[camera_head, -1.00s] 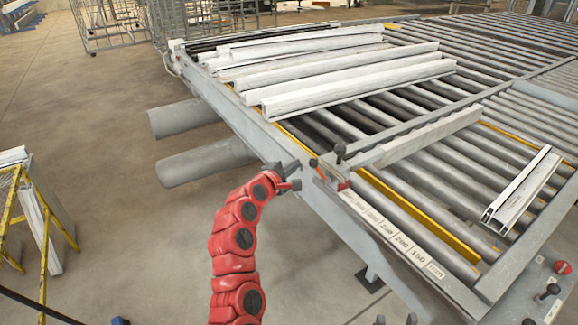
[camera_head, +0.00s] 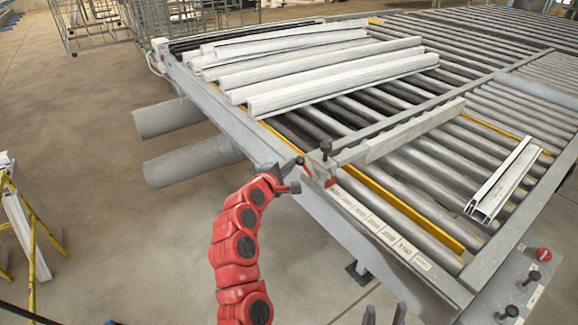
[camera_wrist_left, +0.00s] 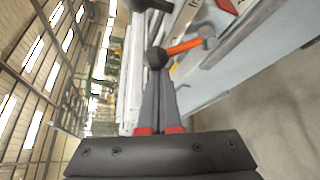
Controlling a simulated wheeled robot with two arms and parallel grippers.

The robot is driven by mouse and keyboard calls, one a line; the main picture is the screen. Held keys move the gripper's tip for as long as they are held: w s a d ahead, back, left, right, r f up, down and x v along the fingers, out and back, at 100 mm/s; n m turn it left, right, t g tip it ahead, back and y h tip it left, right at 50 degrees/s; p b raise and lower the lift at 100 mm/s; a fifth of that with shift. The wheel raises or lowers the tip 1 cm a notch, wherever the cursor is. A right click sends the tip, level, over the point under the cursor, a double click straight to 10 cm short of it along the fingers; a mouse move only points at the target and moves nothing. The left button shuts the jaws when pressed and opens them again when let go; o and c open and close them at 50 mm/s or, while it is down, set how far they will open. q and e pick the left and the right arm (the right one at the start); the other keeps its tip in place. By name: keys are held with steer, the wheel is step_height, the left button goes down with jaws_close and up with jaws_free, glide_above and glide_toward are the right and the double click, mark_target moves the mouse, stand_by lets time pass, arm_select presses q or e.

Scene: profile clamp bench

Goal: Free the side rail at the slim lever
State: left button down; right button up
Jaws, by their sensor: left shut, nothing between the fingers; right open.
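The side rail (camera_head: 415,132) is a long pale grey bar lying across the rollers. At its near end a clamp with an upright black knob (camera_head: 326,147) and a red part (camera_head: 331,183) sits on the bench edge. A thin orange lever (camera_head: 307,171) is just left of it; it also shows in the left wrist view (camera_wrist_left: 184,47). My left gripper (camera_head: 293,176) is shut and empty beside this lever. In the left wrist view its closed fingers (camera_wrist_left: 160,84) point at a black ball knob (camera_wrist_left: 157,57); contact is unclear. My right gripper (camera_head: 385,315) is open at the bottom edge, mostly out of view.
Several white profiles (camera_head: 330,75) lie on the rollers at the back left. A short white profile (camera_head: 503,180) lies at the right. A control panel (camera_head: 520,290) with a red button and black knobs is at the lower right.

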arm_select(q)
steer(key=shift+s+d+t+b, duration=0.15)
steer(key=shift+t+b, duration=0.15)
steer(key=shift+b, duration=0.15)
steer(key=shift+s+d+r+m+t+h+b, duration=0.15)
steer(key=shift+s+d+m+t+b, duration=0.3)
steer(key=shift+m+b, duration=1.05)
steer(key=shift+s+d+r+m+t+h+b, duration=0.2)
steer(key=shift+s+m+t+b, duration=0.45)
steer(key=shift+b, duration=1.7)
steer(key=shift+s+d+r+m+t+h+b, duration=0.15)
steer(key=shift+s+d+m+t+b, duration=0.3)
steer(key=shift+m+b, duration=1.05)
steer(key=shift+n+b, duration=0.45)
